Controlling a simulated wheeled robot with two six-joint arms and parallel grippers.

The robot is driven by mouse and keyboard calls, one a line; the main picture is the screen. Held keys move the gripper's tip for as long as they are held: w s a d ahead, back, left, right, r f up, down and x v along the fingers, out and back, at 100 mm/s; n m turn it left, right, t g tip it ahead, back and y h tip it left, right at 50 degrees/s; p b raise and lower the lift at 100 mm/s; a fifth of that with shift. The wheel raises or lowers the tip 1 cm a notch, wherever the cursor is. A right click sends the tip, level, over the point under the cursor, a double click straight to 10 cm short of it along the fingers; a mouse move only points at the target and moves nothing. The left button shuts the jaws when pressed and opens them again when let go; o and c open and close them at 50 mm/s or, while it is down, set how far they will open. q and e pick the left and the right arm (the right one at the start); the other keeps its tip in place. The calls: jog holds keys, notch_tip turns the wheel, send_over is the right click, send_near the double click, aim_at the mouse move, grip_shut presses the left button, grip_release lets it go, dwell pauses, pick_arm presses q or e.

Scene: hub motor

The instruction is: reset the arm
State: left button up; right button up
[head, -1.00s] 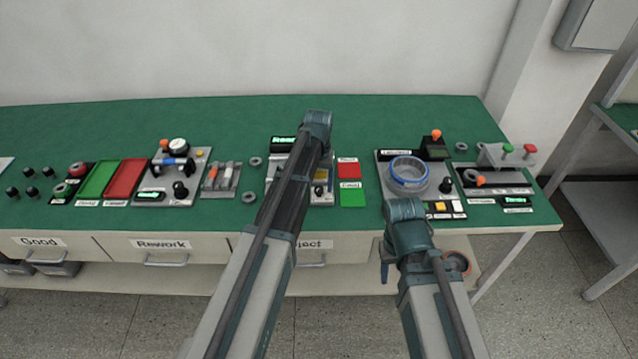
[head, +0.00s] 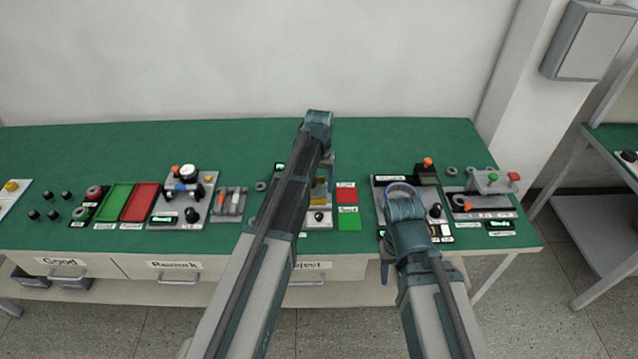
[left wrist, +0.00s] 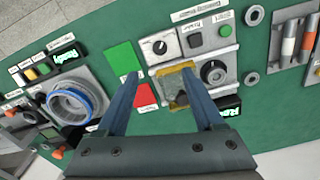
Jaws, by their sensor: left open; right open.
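My left arm reaches forward over the middle of the green bench (head: 420,140) in the head view, and it hides its own gripper there. In the left wrist view the left gripper (left wrist: 160,78) is open, with its two blue fingers apart. A grey test panel with a yellow-edged plate (left wrist: 168,86) and black knobs shows between and beyond the fingers, and nothing is held. My right arm is folded at the bench's front edge in the head view. A dark tip of the right gripper (head: 385,271) shows left of that arm; the rest is hidden.
A fixture with a blue ring (head: 402,187) is partly behind my right arm; the ring (left wrist: 85,99) also shows at left in the left wrist view. Green (head: 349,222) and red (head: 346,195) pads lie between the arms. A grey clamp station (head: 490,183) stands at right. Drawers line the front.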

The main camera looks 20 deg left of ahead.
dwell(0.4)
pick_arm(q)
jog(key=s+d+m, duration=0.1)
jog(key=s+d, duration=0.3)
jog(key=s, duration=0.4)
jog(key=s+d+m, duration=0.2)
jog(key=s+d, duration=0.3)
jog(key=s, duration=0.3)
jog(key=s+d+m+y, duration=0.1)
jog(key=s+d, duration=0.3)
jog(key=s, duration=0.4)
jog(key=shift+s+d+f+b, duration=0.2)
jog(key=shift+s+d+b, duration=0.05)
jog(key=shift+s+b, duration=0.1)
